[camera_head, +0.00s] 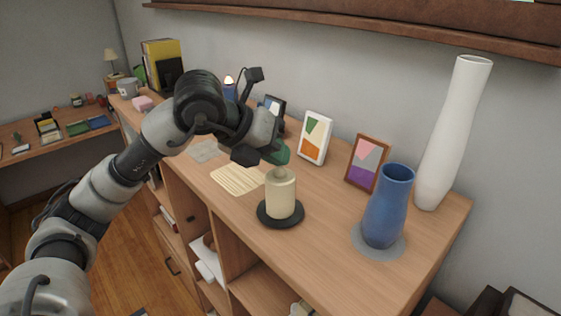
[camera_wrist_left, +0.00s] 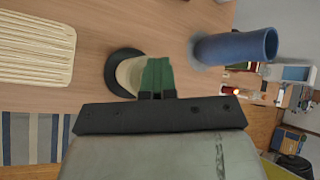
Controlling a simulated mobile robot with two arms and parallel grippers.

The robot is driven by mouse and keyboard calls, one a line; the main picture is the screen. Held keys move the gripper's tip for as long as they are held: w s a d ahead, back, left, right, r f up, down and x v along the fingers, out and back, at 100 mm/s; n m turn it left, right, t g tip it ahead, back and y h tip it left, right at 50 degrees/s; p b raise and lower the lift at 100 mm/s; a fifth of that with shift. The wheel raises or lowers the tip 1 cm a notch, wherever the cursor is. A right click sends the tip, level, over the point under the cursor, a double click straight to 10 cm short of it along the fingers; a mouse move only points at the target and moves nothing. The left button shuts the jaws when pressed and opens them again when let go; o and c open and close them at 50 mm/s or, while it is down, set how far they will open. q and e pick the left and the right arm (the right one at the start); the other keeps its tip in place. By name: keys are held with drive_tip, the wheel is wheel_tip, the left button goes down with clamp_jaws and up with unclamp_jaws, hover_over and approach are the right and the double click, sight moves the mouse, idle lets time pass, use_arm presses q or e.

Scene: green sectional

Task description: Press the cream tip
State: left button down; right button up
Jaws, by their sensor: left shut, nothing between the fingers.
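A cream cylinder (camera_head: 281,198) with a small tip (camera_head: 281,172) on top stands upright on a round dark base (camera_head: 266,218) on the wooden cabinet top. My left gripper (camera_head: 279,154), with green fingertips, is shut and empty just above and behind the tip in the head view. I cannot tell whether it touches the tip. In the left wrist view the shut green fingers (camera_wrist_left: 157,76) cover part of the cream cylinder (camera_wrist_left: 126,74), and its dark base (camera_wrist_left: 112,66) shows beside them. The tip is hidden there. My right gripper is not in view.
A blue vase (camera_head: 387,208) on a grey round mat (camera_head: 358,238) stands right of the cylinder, with a tall white vase (camera_head: 452,135) behind. Two picture frames (camera_head: 314,138) (camera_head: 367,163) stand at the back. A ribbed cream mat (camera_head: 236,180) lies left. The front right top is clear.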

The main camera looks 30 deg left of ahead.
sight(278, 169)
use_arm(q)
drive_tip(key=shift+w+r+p, duration=0.1)
drive_tip(key=shift+r+p, duration=2.25)
drive_tip(key=shift+r, duration=0.65)
drive_tip(key=shift+a, duration=0.1)
